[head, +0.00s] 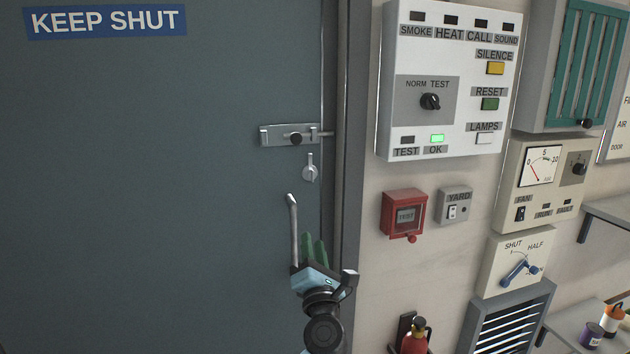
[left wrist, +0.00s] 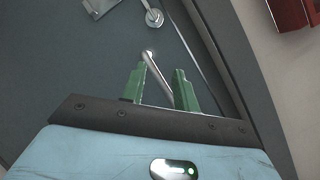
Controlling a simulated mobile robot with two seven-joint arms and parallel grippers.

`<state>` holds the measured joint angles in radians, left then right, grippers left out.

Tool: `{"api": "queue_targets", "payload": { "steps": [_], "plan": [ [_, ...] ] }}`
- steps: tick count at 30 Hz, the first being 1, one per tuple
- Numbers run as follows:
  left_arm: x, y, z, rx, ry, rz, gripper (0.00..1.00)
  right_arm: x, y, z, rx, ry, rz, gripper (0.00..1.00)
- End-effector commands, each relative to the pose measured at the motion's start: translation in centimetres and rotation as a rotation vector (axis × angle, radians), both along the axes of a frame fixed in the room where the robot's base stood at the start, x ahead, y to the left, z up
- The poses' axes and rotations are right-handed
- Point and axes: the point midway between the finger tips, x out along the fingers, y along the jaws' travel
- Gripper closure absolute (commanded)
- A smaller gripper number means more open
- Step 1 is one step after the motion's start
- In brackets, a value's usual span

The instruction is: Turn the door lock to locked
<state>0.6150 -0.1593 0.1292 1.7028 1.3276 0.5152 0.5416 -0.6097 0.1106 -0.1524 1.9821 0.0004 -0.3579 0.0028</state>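The grey door lock (head: 310,168) is a small round plate with a short turn piece pointing up, near the right edge of the dark door (head: 150,200). It also shows at the top of the left wrist view (left wrist: 153,16). Below it is a long metal door handle (head: 293,228), seen too in the left wrist view (left wrist: 156,70). My left gripper (head: 314,240) is below the lock, with its green fingers (left wrist: 160,78) apart. The handle's lower part shows between the fingers in the wrist view; I cannot tell whether they touch it. My right gripper is out of view.
A slide bolt (head: 291,136) sits just above the lock. Right of the door frame, the wall carries an alarm panel (head: 445,80), a red box (head: 404,214) and a YARD switch (head: 455,205). A red extinguisher (head: 414,343) stands low. The door face left of the handle is clear.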

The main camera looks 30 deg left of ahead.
Motion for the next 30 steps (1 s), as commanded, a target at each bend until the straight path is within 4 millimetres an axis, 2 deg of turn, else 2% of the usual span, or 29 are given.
{"api": "queue_targets", "payload": {
  "steps": [1,6,12,18,30],
  "plan": [
    [1.0,0.8,1.9,-0.128,-0.086,0.006,0.70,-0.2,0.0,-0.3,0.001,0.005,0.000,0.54],
    [3.5,2.5,6.4,-0.537,-0.322,-0.006,0.70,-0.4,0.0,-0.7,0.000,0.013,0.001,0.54],
    [5.7,2.3,9.8,-0.877,-0.483,-0.051,0.70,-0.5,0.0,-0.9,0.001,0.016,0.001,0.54],
    [6.5,1.9,11.1,-1.001,-0.532,-0.074,0.70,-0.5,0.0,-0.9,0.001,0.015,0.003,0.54],
    [6.6,2.3,11.1,-1.003,-0.532,-0.077,0.70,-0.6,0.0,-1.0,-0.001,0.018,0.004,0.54]
  ]
}}
